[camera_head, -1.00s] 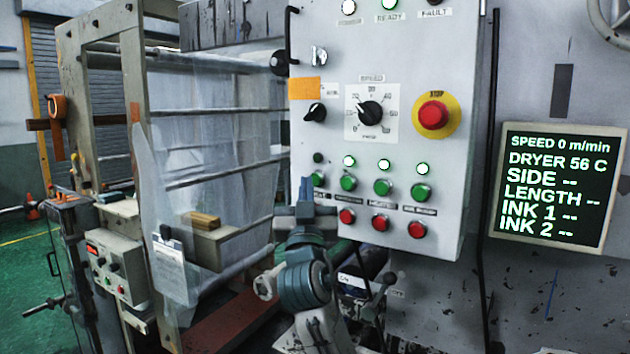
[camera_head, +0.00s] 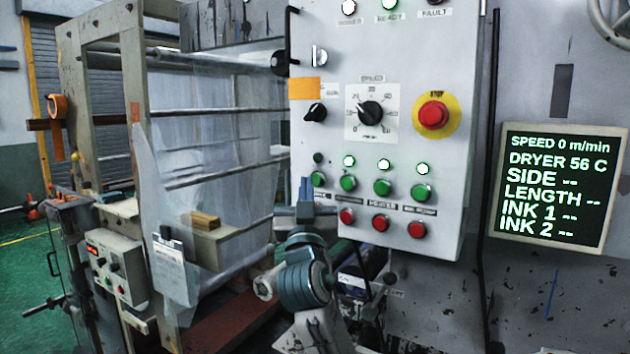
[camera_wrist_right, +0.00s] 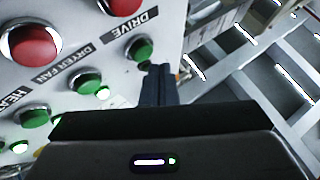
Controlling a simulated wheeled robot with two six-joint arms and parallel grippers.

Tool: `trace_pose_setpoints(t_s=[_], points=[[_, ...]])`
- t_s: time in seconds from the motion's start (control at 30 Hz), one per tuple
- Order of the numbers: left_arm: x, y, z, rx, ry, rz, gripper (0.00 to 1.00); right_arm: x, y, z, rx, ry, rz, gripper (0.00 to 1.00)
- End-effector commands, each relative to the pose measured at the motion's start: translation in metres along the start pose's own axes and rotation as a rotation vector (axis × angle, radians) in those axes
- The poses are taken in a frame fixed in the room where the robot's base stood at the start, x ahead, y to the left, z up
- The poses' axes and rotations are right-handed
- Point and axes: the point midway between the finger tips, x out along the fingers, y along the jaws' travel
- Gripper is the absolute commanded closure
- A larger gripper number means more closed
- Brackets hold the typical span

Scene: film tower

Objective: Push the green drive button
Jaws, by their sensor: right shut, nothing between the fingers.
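The green drive button (camera_head: 318,180) is at the left end of the row of green buttons on the grey control panel. In the right wrist view it shows beside the DRIVE label (camera_wrist_right: 139,48). My right gripper (camera_head: 306,188) is shut and empty, its tips just left of the button in the head view. In the wrist view the shut fingertips (camera_wrist_right: 158,72) lie close to the button, beside its dark lamp. I cannot tell whether they touch the panel. The gripper hides the red button below in the head view. My left gripper is not in view.
Other green buttons (camera_head: 382,187) and red buttons (camera_head: 380,223) sit to the right, under lit lamps. A red stop button (camera_head: 433,115) and speed dial (camera_head: 370,113) are higher up. A display (camera_head: 553,187) reads speed 0. A film frame (camera_head: 215,120) stands left.

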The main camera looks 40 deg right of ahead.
Motion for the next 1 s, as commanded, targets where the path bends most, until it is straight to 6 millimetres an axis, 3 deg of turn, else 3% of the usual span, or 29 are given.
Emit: trace_pose_setpoints(t_s=[1.0], points=[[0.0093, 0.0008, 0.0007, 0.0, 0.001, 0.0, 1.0, 0.007, 0.0052, 0.005, 0.0, 0.001, 0.0, 1.0]])
